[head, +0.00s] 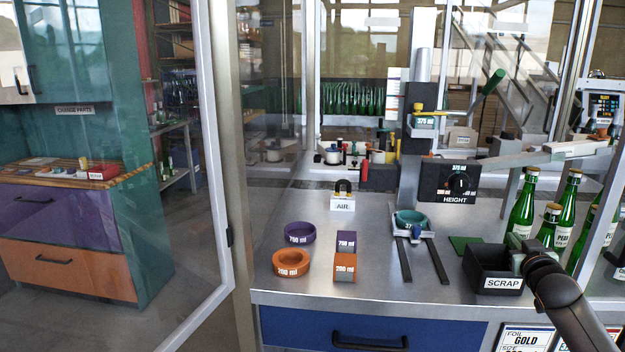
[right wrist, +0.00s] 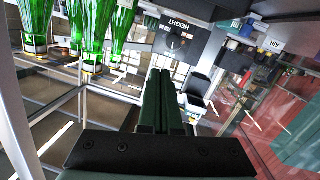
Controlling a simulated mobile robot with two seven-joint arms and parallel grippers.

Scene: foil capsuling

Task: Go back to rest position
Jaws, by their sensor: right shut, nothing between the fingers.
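My right arm comes in from the lower right of the head view, and its right gripper (head: 517,243) is at the black SCRAP bin (head: 495,284), over or behind its right part; I cannot tell how deep it reaches. The right wrist view is upside down and shows the two dark green fingers of the right gripper (right wrist: 162,80) together, with nothing between them. My left gripper is not in view.
Green bottles (head: 523,208) stand close to the right of the bin. A green ring (head: 411,222) sits in a holder with two rails. Purple (head: 300,233) and orange (head: 291,263) rings lie left. A HEIGHT dial box (head: 449,182) stands behind. A glass door (head: 218,150) is open at left.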

